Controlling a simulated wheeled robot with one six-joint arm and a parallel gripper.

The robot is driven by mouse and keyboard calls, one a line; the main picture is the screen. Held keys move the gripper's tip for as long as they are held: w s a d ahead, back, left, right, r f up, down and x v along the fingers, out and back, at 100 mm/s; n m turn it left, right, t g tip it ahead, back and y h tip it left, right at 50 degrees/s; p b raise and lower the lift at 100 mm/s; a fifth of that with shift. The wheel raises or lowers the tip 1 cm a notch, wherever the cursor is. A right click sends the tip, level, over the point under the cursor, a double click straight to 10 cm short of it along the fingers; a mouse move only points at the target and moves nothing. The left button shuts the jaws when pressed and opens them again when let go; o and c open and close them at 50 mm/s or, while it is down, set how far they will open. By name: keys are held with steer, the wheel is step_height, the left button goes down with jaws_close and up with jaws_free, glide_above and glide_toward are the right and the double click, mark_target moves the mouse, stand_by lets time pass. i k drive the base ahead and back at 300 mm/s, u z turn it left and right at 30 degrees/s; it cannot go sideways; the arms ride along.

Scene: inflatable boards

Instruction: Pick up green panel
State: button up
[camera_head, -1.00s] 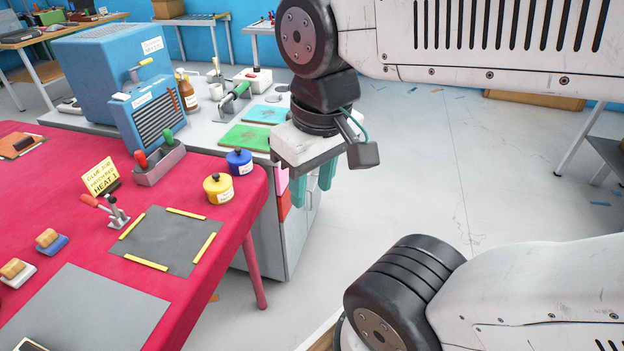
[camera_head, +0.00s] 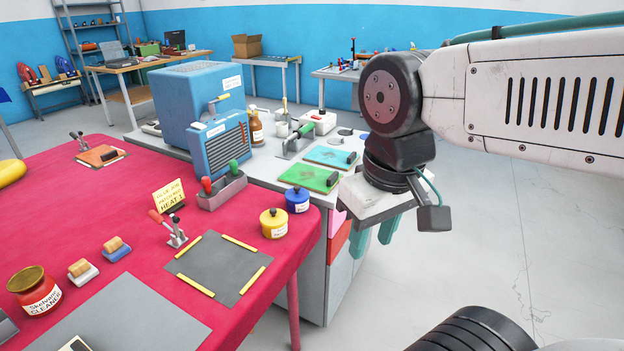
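The green panel (camera_head: 305,177) lies flat on the grey bench, near its front edge, with a small black handle at its right end. A similar blue panel (camera_head: 327,157) lies just behind it. My gripper (camera_head: 373,235) hangs to the right of the green panel, past the bench's edge, with its teal fingers pointing down. The two fingers stand apart and nothing shows between them. It does not touch the panel.
A blue oven-like machine (camera_head: 205,110) stands on the bench to the left. A yellow pot (camera_head: 273,223) and a blue pot (camera_head: 297,200) stand on the red table (camera_head: 130,235) in front. A bottle (camera_head: 257,128) stands behind the panels. The floor at right is clear.

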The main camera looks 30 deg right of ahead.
mark_target(314, 178)
steer(key=z, duration=0.25)
steer(key=k, duration=0.45)
steer(key=z, duration=1.7)
steer(key=i, duration=1.5)
steer(key=u, duration=1.1)
steer(key=i, duration=0.7)
steer(key=u, duration=0.75)
